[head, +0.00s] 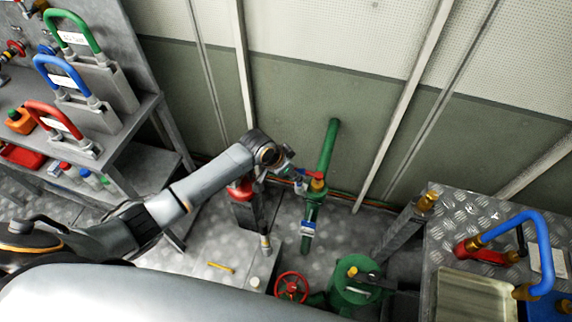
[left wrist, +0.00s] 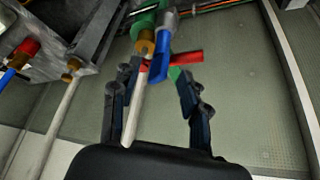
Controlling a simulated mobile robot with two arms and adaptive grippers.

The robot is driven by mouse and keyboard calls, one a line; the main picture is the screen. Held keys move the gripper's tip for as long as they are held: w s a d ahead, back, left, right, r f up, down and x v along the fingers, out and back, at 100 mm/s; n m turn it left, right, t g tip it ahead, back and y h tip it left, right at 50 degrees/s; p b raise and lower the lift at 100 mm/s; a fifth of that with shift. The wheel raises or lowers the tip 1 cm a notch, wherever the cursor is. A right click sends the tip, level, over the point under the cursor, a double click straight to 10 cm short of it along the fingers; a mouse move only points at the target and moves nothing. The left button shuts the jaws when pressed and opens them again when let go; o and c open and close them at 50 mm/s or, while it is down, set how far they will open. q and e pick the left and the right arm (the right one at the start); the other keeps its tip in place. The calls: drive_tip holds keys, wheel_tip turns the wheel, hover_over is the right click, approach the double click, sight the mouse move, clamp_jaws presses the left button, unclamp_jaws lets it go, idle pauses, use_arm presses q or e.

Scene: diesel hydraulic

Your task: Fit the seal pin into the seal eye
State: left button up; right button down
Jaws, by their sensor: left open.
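My left gripper (head: 294,178) is at the green pipe (head: 327,150) by the wall, beside a red valve lever (head: 317,184). In the left wrist view its two dark fingers (left wrist: 157,72) are spread, with a blue part (left wrist: 160,62), a brass fitting (left wrist: 146,44) and a pale rod (left wrist: 136,108) showing between them. The red lever (left wrist: 188,57) crosses behind the right finger. I cannot tell which part is the seal pin or the seal eye. A thin yellow stick (head: 222,267) lies on the grey surface. My right gripper is out of view.
A red handwheel (head: 291,287) and a green housing (head: 355,288) stand below the pipe. At left is a rack with green, blue and red hose loops (head: 72,32). At right, a checker-plate bench (head: 470,207) carries a blue hose (head: 545,250) and a tray (head: 475,297).

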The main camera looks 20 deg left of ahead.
use_arm(q)
drive_tip(key=v, duration=0.6)
drive_tip(key=shift+s+r, duration=0.1)
drive_tip(key=shift+r, duration=0.05)
drive_tip(key=s+a+f+n+y+b, duration=0.1)
drive_tip(key=s+a+f+b, duration=0.2)
drive_tip(key=f, duration=0.7)
drive_tip(key=s+a+f+n+y, duration=0.1)
drive_tip(key=s+a+f+n, duration=0.3)
drive_tip(key=f, duration=0.6)
drive_tip(key=s+a+f+m+b, duration=0.15)
drive_tip(key=s+f, duration=0.35)
drive_tip(key=f, duration=0.5)
drive_tip(key=s+f+g+b, duration=0.1)
drive_tip(key=s+f, duration=0.4)
drive_tip(key=s, duration=0.6)
drive_tip(key=s+f+n+g+y+b, duration=0.1)
drive_tip(key=s+f, duration=0.5)
drive_tip(key=s, duration=0.4)
drive_tip(key=s+f+g+b, duration=0.1)
drive_tip(key=s+f, duration=0.5)
drive_tip(key=s, duration=0.5)
drive_tip(key=shift+s+n, duration=0.3)
drive_tip(key=shift+n, duration=0.05)
drive_tip(key=shift+d+f, duration=0.1)
